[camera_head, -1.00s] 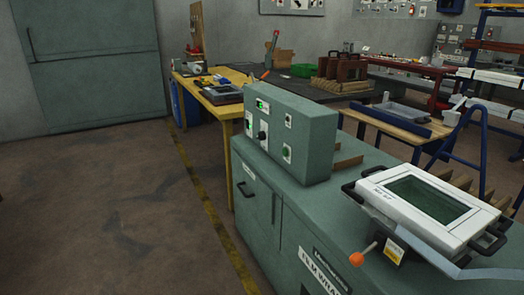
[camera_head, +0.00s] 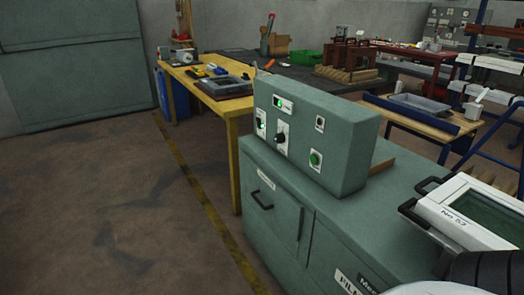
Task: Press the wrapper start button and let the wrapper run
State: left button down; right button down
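The wrapper (camera_head: 270,207) is a green-grey cabinet with a control box (camera_head: 345,145) on top. The box's front has a round green button (camera_head: 315,159) at its lower right; I cannot read a label that marks it as the start button. A green lamp or display (camera_head: 281,104) glows at the upper left. A black dial (camera_head: 281,137), a lit switch (camera_head: 261,123) and a small dark button (camera_head: 320,123) are also on the panel. Nothing touches the panel. Neither gripper shows; part of my arm shows at the lower right.
A white frame with a dark green window (camera_head: 487,213) lies on the cabinet's right part, partly covered by my arm. A yellow-legged workbench (camera_head: 232,160) stands behind. The floor (camera_head: 110,205) to the left is open, with a yellow line (camera_head: 205,195).

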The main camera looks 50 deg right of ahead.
aim_at(313, 158)
jog(key=z, duration=0.2)
jog(key=i, duration=0.95)
jog(key=z, duration=0.95)
jog(key=i, duration=0.25)
jog(key=z, duration=0.15)
